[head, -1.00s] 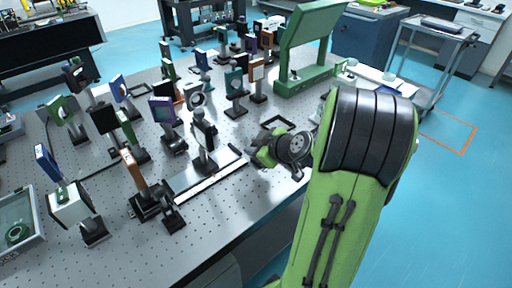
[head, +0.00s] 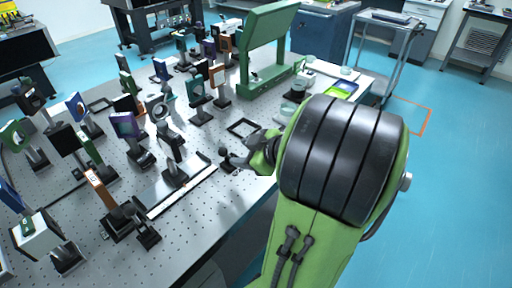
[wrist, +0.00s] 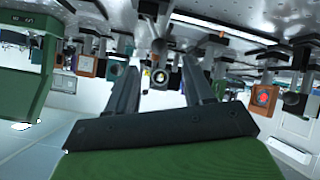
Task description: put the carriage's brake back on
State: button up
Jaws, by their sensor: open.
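The carriage (head: 175,177) stands on a rail (head: 185,191) near the table's front edge and bears an upright dark post with an optic mount (head: 168,145). Its brake is too small to make out. My gripper (head: 228,160) is just right of the rail's right end, above the table, apart from the carriage and partly hidden behind my arm. In the wrist view, which is upside down, my gripper (wrist: 160,70) is open with nothing held. A dark mount with a round lens (wrist: 159,77) shows between the fingers, farther off; I cannot tell if it is the carriage's.
Several posts with optics crowd the table left of and behind the rail. A green frame (head: 270,45) stands at the back right, with a small tablet (head: 341,89) near it. A black square outline (head: 242,127) lies on bare table behind my gripper.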

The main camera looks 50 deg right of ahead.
jog(key=v, duration=0.5)
jog(key=shift+s+r+p, duration=0.1)
jog(key=shift+s+p, duration=0.15)
jog(key=shift+p, duration=0.1)
jog(key=w+a+r+g+y+p, duration=0.1)
jog(key=a+r+g+p, duration=0.15)
jog(key=a, duration=0.45)
jog(key=a+r+g+y+p, duration=0.1)
jog(key=a+r+g+p, duration=0.15)
jog(key=a, duration=0.45)
jog(key=s+a+r+m+h+p, duration=0.2)
jog(key=s+a+r+m+p, duration=0.2)
jog(key=s+a+r+p, duration=0.2)
jog(key=shift+s+a+r+m+g, duration=0.2)
jog(key=shift+s+a+m+g, duration=0.15)
jog(key=shift+s, duration=0.45)
